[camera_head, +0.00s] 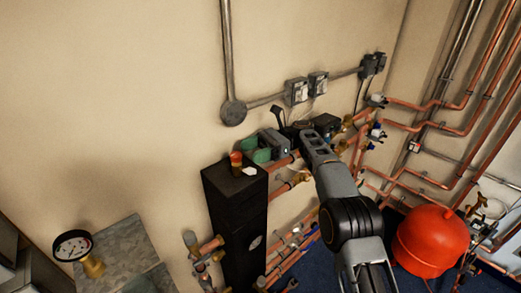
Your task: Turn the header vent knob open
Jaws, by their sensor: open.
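My arm reaches up from the bottom right to the copper manifold (283,187) on the wall. My gripper (291,124) is at the far end of the arm, dark and small, beside a grey-green pump (270,146). Its jaws are open; I see nothing held between them. I cannot pick out the header vent knob for certain. The gripper and arm cover part of the pipework there. Brass fittings (347,123) show just right of the gripper.
A tall black cabinet (236,215) stands left of the arm, with a small red-topped brass piece (236,163) and a white piece on top. A red tank (431,242) stands at right. Copper pipes (440,125) fill the right wall. A gauge (73,245) is at lower left.

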